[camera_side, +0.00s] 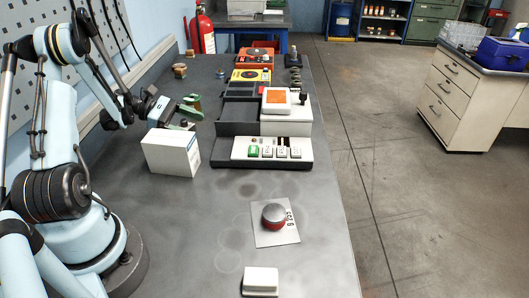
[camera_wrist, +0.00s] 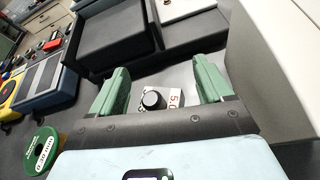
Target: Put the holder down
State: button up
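My gripper (camera_side: 188,109) is low over the bench behind the white box in the side view. In the wrist view its two green fingers (camera_wrist: 163,88) are wide apart. A short black round piece (camera_wrist: 153,100) stands between and below them, on a white label marked 5.0 (camera_wrist: 175,100), with a gap to each finger. Nothing is seen held. I cannot tell for sure which piece is the holder.
A white box (camera_side: 171,153) stands close beside my gripper and shows at the right in the wrist view (camera_wrist: 282,60). A dark stepped unit (camera_side: 238,128) with a button panel (camera_side: 272,151) lies to the right. A white block (camera_side: 260,280) is at front.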

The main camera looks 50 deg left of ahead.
jog(key=shift+r, duration=0.6)
jog(key=d+r, duration=1)
jog(key=d, duration=0.2)
jog(key=s+d+m+g+y, duration=0.1)
jog(key=d+m+y, duration=0.4)
jog(key=m, duration=0.7)
jog(key=s+d+m+g+y, duration=0.1)
jog(key=s+d+m+y, duration=0.2)
jog(key=m, duration=1)
jog(key=d+y, duration=0.2)
jog(key=d, duration=0.1)
jog(key=shift+s+d+f, duration=0.2)
jog(key=shift+d+f, duration=0.05)
jog(key=shift+f, duration=0.05)
